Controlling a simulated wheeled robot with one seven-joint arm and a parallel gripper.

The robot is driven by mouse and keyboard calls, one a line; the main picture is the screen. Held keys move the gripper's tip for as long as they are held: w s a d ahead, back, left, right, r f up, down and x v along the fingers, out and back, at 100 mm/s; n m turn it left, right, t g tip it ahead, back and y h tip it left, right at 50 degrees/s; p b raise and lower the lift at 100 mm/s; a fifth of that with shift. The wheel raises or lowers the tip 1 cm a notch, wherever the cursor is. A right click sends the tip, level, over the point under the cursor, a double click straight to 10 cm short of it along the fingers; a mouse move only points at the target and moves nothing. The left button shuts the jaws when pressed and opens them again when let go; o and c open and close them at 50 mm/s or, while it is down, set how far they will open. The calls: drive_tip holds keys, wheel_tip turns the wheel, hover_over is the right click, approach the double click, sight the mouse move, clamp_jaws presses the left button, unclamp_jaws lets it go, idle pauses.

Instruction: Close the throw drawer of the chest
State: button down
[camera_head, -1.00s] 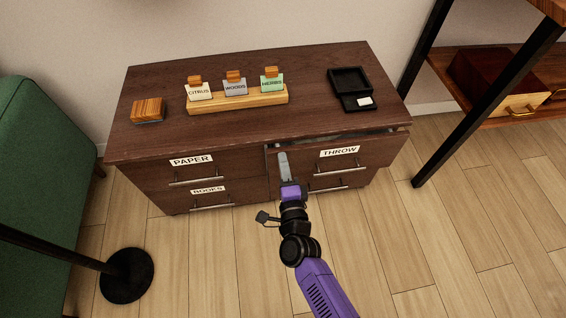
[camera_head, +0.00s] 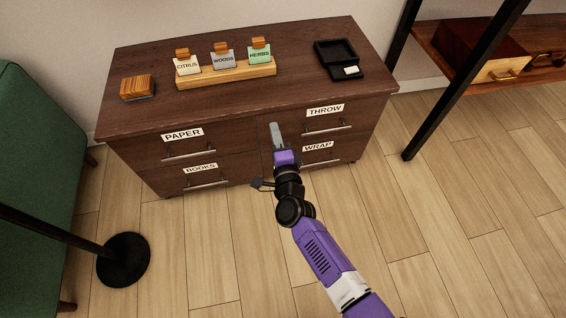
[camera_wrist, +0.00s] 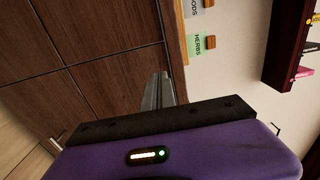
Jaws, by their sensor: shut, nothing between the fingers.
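The brown wooden chest (camera_head: 240,100) stands against the wall, with labelled drawers. The THROW drawer (camera_head: 350,114) is the upper right one, and its front looks flush with the chest; no gap shows above it. Its bar handle (camera_head: 328,129) is below the label. My gripper (camera_head: 276,129) is shut and empty, in front of the chest near the left end of the THROW drawer. In the wrist view my fingers (camera_wrist: 157,92) point at the chest front near its top edge. I cannot tell whether they touch it.
The PAPER (camera_head: 183,135), BOOKS (camera_head: 200,169) and WRAP (camera_head: 318,147) drawers look shut. On top are a wooden card holder (camera_head: 225,75), a wooden block (camera_head: 137,88) and a black tray (camera_head: 336,52). A green chair (camera_head: 35,170) and a black stand base (camera_head: 124,260) are left.

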drive_tip(key=v, duration=1)
drive_tip(key=shift+s, duration=0.25)
drive_tip(key=shift+d+p, duration=0.1)
drive_tip(key=shift+p, duration=0.2)
